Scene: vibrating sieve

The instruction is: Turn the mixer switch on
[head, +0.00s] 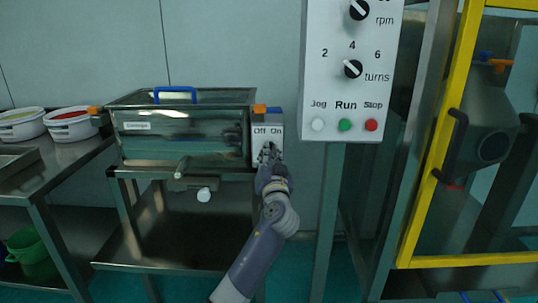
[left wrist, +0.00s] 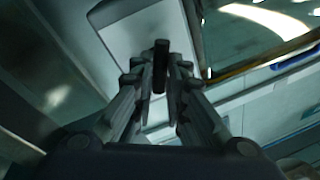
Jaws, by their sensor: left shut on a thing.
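The mixer (head: 180,140) is a steel box-like machine on a steel stand in the head view. Its white switch panel (head: 268,133), marked Off and On, is on its right end. My left gripper (head: 268,157) is at the lower part of this panel and covers the switch there. In the left wrist view the fingers of my left gripper (left wrist: 161,88) are closed around a black switch knob (left wrist: 161,54). The fingers hide much of the knob, so which mark it points to cannot be told. My right gripper is not in view.
A white control box (head: 350,105) with knobs and Jog, Run and Stop buttons hangs right of the mixer. A yellow-framed machine (head: 425,150) stands at the right. A steel table (head: 80,155) with white tubs (head: 72,135) is at the left.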

